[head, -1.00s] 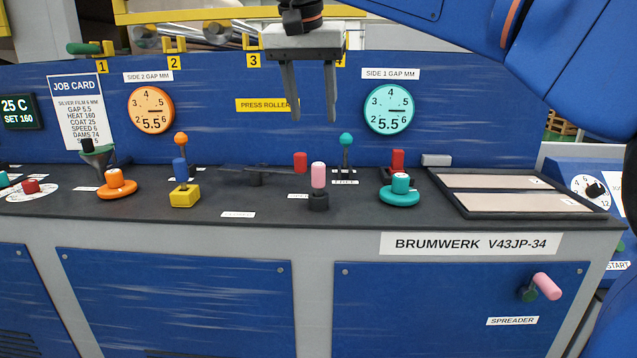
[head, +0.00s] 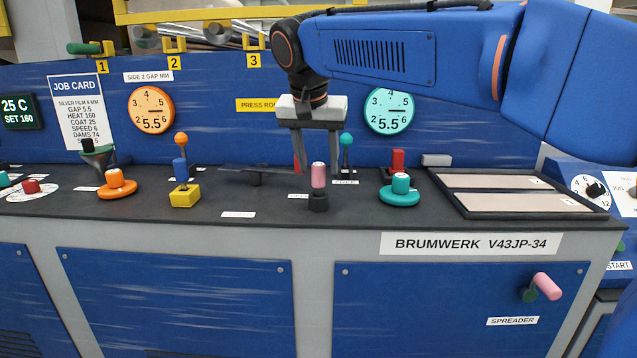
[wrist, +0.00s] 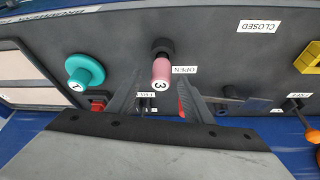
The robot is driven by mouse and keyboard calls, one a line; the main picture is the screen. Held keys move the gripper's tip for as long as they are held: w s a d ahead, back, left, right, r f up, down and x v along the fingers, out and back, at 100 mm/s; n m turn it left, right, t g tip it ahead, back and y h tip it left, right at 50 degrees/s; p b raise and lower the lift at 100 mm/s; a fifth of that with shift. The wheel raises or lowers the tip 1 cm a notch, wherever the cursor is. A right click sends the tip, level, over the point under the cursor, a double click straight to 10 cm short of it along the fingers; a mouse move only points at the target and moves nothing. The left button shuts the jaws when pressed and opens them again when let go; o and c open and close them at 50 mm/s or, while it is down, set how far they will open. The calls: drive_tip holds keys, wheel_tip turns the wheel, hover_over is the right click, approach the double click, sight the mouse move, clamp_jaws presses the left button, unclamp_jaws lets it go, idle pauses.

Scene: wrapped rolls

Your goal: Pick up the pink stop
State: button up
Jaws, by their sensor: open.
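The pink stop (head: 318,176) is an upright pink cylinder on a short black base, on the dark console top. In the wrist view the pink stop (wrist: 161,70) carries a "3" on its end, which faces my camera. My gripper (head: 316,164) is open and empty, pointing down at the console. In the head view its fingers straddle the top of the stop and reach down behind it. In the wrist view my gripper (wrist: 160,78) has one finger on each side of the stop, with gaps. I cannot tell whether the stop lies between the fingers in depth.
A red grip (wrist: 182,104) stands behind the stop, close to one finger. A teal knob (head: 400,188) is to the right, with a red block (head: 398,160) behind it. Another pink handle (head: 547,286) is on the front panel.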

sight(318, 186)
drive_tip(key=shift+x, duration=1.9)
drive_tip(key=shift+s+a+f, duration=0.1)
drive_tip(key=shift+s, duration=0.1)
drive_tip(key=shift+c, duration=0.3)
clamp_jaws()
